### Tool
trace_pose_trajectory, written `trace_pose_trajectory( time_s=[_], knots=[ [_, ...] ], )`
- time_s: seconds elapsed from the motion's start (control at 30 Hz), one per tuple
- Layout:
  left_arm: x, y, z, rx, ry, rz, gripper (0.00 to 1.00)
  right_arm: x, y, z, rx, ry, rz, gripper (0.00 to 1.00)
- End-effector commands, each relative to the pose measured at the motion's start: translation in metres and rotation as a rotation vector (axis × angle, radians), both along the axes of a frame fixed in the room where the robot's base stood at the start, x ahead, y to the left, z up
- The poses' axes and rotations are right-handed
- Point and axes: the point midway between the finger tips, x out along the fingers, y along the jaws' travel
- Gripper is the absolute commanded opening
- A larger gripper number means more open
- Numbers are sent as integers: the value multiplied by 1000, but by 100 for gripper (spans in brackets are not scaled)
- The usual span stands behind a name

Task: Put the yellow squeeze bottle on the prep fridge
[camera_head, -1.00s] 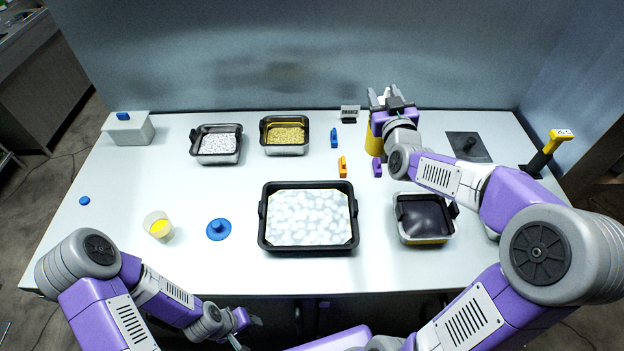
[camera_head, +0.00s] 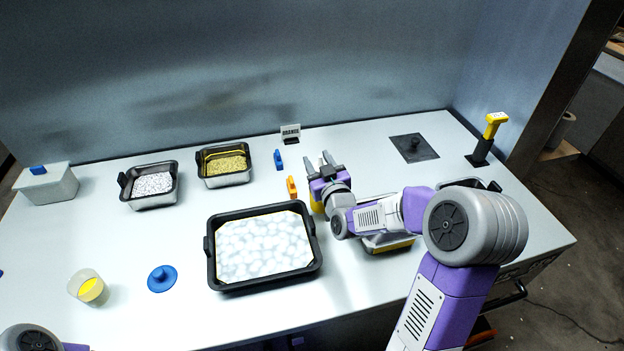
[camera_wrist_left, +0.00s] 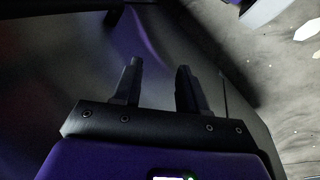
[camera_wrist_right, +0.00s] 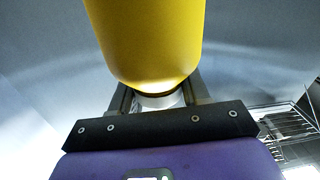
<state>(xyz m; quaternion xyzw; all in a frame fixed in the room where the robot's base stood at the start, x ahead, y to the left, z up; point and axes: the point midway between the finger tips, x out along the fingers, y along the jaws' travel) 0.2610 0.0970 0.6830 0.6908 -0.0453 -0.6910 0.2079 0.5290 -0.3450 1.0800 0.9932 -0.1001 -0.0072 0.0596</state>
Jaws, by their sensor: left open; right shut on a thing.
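My right gripper (camera_head: 318,163) is shut on the yellow squeeze bottle (camera_head: 317,207), of which only a small part shows below the gripper in the head view. In the right wrist view the yellow bottle (camera_wrist_right: 145,40) fills the top middle, between the fingers. Whether its base touches the white worktop (camera_head: 150,245) is hidden. My left gripper (camera_wrist_left: 155,85) is open and empty in the left wrist view, against a dark surface; it is outside the head view. I cannot tell which surface is the prep fridge.
A large black-rimmed tray (camera_head: 213,265) lies left of the right gripper. Another pan (camera_head: 388,243) is partly under my right arm. A dark plate (camera_head: 425,155) lies at back right.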

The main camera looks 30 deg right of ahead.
Motion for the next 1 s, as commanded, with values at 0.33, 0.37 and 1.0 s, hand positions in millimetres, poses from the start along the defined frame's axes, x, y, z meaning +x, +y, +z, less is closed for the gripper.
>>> trace_pose_trajectory(
  time_s=[0.33, 0.37, 1.0],
  knots=[
    [0, 0, -9, 0, 0, 0, 43, 0, 1, -39, 1, -1, 1, 0],
    [0, 0, -9, 0, 0, 0, 43, 0, 1, -39, 1, -2, 1, 0],
    [0, 0, -10, 0, 0, 0, 43, 0, 0, -40, 0, -1, 0, 71]
  ],
)
